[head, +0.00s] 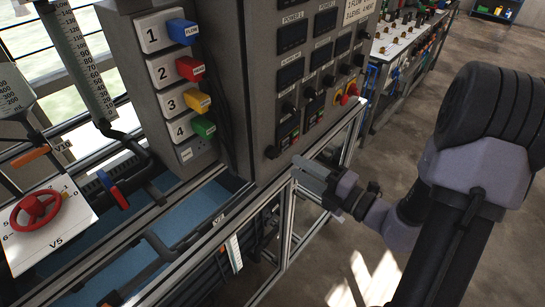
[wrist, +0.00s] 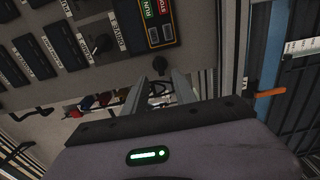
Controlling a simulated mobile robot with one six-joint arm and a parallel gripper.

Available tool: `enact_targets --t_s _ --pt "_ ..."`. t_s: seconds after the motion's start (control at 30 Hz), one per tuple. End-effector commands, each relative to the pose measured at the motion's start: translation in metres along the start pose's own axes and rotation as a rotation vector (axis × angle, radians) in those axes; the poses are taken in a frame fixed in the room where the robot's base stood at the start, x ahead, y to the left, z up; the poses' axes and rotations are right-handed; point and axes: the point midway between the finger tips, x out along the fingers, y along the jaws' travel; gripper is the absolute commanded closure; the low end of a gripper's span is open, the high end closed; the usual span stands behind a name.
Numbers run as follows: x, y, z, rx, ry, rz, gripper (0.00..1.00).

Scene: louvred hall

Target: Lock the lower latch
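The panel holds displays, a black knob (wrist: 102,44) and red and green buttons. Coloured numbered plugs (head: 183,31) and a red valve wheel (head: 36,209) are at left. A bench (head: 401,40) with parts stands behind. Open floor (head: 330,230) lies right of the frame.

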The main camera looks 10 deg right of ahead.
Motion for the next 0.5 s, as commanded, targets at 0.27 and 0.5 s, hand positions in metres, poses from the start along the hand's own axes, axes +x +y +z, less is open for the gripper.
enact_targets --t_s 0.27,0.5 --pt "0.039 -0.001 -0.001 -0.002 0.003 0.001 0.67" --pt "0.067 0.000 0.000 -0.001 -0.001 0.001 0.67"
